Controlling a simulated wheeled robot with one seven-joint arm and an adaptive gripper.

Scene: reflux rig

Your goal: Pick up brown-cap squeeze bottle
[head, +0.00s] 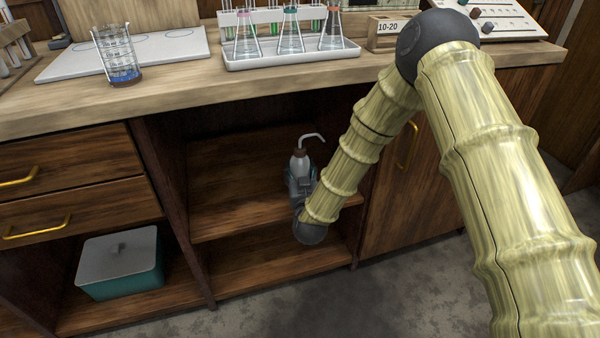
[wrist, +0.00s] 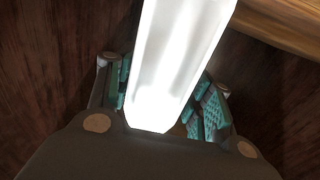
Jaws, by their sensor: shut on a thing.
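The brown-cap squeeze bottle (head: 300,163) is a white bottle with a brown cap and a bent pale spout. It stands out above my gripper (head: 301,187) in the open cabinet bay and looks about upright in the head view. In the wrist view the white bottle body (wrist: 178,60) fills the middle, between the teal-padded fingers of my gripper (wrist: 165,108). My gripper is shut on the bottle. The bottle's lower part is hidden by the gripper in the head view. I cannot tell whether its base touches the shelf.
The cabinet shelf (head: 235,215) and side wall (head: 165,170) surround the bottle. The countertop (head: 180,85) above holds a glass beaker (head: 118,60) and a tray of flasks (head: 290,58). A teal box with a grey lid (head: 120,265) sits in the lower left bay.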

